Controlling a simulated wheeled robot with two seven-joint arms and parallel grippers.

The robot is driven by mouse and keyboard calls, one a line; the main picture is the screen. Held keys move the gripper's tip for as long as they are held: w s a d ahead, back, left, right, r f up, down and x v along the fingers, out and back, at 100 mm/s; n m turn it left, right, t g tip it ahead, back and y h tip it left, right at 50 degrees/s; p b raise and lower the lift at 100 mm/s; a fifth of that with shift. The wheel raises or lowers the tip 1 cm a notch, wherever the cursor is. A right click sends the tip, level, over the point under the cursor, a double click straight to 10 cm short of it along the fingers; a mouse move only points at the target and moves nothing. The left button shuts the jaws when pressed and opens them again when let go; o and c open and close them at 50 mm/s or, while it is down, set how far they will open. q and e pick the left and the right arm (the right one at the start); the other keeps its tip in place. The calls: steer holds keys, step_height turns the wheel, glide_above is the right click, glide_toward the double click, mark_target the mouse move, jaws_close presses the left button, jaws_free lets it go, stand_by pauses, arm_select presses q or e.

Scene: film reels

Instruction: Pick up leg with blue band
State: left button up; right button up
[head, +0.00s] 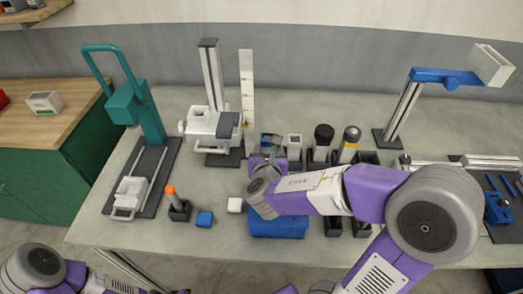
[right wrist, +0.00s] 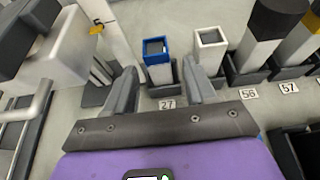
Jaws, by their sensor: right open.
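The leg with the blue band (right wrist: 158,62) is a pale square post with a blue collar around its hollow top. It stands upright in a dark holder behind a label reading 27. In the head view its blue top (head: 270,140) shows just behind my right gripper (head: 272,157), which hides its lower part. In the right wrist view my right gripper (right wrist: 159,72) is open, its two fingers to either side of the leg in the picture. I cannot tell how far they reach along it. My left gripper is out of view; only parts of the left arm show.
A plain white-topped leg (right wrist: 211,46) stands close right of it, then a black-topped post (head: 322,140) and a yellow-banded one (head: 349,141). A white press (head: 212,125) stands close left. A blue box (head: 280,224) lies under my right arm. Bare table shows at the front left.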

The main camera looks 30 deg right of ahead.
mark_target(267, 144)
steer(key=b+x, duration=0.1)
steer(key=x, duration=0.1)
steer(key=f+b+x, duration=0.1)
steer(key=x, duration=0.2)
steer(key=a+b+x, duration=0.1)
steer(key=x, duration=0.2)
steer(key=shift+s+f, duration=0.1)
steer(key=shift+f, duration=0.15)
steer(key=shift+w+d, duration=0.25)
steer(key=shift+w, duration=0.05)
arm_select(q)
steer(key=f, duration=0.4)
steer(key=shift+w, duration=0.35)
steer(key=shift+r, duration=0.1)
arm_select(e)
steer(key=c, duration=0.9)
steer(key=shift+o, duration=0.2)
steer(key=shift+r, duration=0.1)
